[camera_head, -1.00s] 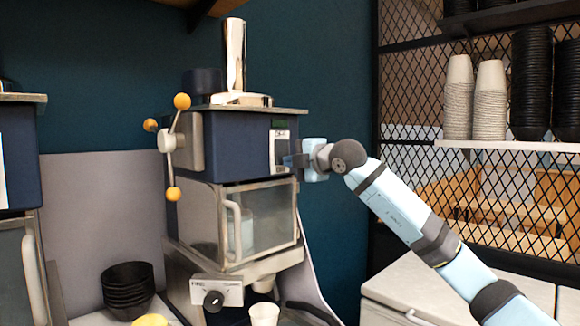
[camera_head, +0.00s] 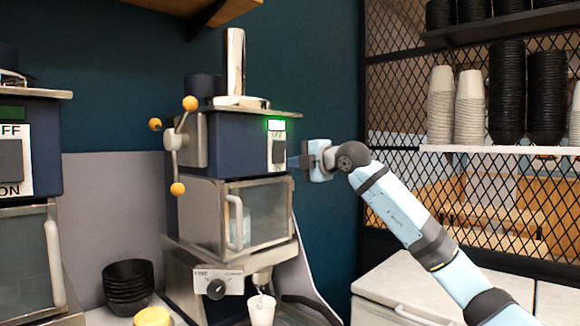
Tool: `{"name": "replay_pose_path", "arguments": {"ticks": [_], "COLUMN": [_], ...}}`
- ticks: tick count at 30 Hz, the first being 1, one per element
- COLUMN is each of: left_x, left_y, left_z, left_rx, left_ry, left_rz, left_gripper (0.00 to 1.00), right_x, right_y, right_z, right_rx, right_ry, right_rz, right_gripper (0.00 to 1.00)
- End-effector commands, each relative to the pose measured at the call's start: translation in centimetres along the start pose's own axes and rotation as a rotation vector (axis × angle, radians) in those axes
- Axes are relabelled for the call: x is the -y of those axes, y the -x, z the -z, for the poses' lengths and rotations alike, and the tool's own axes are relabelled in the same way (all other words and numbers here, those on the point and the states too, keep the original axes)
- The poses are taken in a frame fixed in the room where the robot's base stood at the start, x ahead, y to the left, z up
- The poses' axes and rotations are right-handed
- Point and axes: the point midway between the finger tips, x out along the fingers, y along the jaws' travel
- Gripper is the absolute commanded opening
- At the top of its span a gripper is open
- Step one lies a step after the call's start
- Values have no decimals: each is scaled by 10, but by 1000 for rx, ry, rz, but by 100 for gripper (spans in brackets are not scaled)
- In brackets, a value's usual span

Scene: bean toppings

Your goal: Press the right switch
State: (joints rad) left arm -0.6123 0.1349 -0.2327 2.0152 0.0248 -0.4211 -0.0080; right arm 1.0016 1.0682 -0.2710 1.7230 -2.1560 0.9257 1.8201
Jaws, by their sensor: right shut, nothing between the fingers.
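The right switch (camera_head: 279,149) is a dark rocker on a white OFF/ON plate on the front of the blue machine (camera_head: 232,145). A green light (camera_head: 275,125) glows above it. My right gripper (camera_head: 298,161) is shut and empty, its fingertips at the lower right of the switch plate; I cannot tell whether they touch it. A white cup (camera_head: 262,309) stands under the machine's spout, and a pale stream seems to run into it. My left gripper is not in view.
A second machine (camera_head: 28,185) with a similar switch stands at the left edge. Black bowls (camera_head: 128,284) and a yellow item (camera_head: 152,316) sit between the machines. Shelves with stacked cups (camera_head: 440,105) are at the right. A white cabinet (camera_head: 405,285) lies below my right arm.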

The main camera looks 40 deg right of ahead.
Motion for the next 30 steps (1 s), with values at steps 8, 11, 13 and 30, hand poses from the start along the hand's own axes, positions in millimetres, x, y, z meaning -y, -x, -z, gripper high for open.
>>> {"name": "replay_pose_path", "arguments": {"ticks": [8,11,13,30], "left_x": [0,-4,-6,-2], "left_y": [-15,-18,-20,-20], "left_z": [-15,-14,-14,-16], "left_rx": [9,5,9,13], "left_ry": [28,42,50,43], "left_rz": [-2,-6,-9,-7], "left_gripper": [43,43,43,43], "right_x": [20,23,23,22], "right_y": [65,79,86,94], "right_z": [1,1,1,2], "right_rx": [2,2,2,0], "right_ry": [5,3,3,2], "right_rz": [1,1,0,-1], "right_gripper": [0,0,0,0]}}
